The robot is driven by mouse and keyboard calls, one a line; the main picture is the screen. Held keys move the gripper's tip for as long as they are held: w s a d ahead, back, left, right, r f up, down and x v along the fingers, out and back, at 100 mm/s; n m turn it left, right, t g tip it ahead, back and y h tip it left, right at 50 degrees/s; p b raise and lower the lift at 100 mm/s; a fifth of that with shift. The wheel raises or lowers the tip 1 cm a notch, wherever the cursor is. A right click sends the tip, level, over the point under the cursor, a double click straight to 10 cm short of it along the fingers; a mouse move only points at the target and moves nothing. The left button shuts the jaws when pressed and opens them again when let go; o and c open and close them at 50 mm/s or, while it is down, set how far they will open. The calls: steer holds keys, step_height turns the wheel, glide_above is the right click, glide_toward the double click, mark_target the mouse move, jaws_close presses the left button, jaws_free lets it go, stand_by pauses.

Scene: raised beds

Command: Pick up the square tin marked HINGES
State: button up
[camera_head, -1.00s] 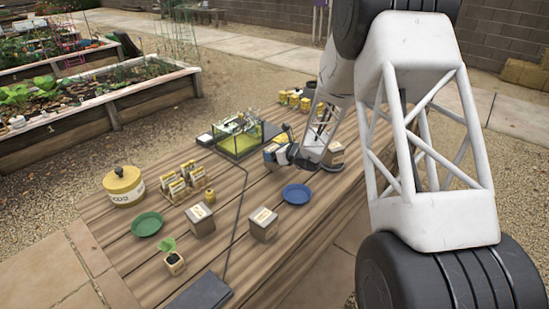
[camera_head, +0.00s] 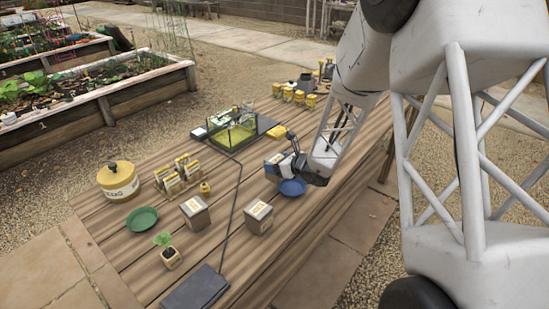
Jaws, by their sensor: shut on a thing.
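My gripper (camera_head: 284,166) is above or just behind the blue plate (camera_head: 292,188), near the right side of the wooden table. It is shut on a pale, boxy thing (camera_head: 273,165) that looks like a square tin; the jaws partly cover it, and its label cannot be read. Two other square tins with pale labels stand upright on the table in front: one on the left (camera_head: 195,212) and one on the right (camera_head: 259,217). Their lettering is too small to read. My arm hides part of the table's right side.
A glass-sided box (camera_head: 232,133) stands behind. A dark flat slab (camera_head: 195,289) lies at the front edge. Bare planks show between the front items.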

steer(key=shift+s+d+r, duration=0.1)
steer(key=shift+s, duration=0.9)
steer(key=shift+s+d, duration=0.1)
steer(key=shift+s, duration=0.05)
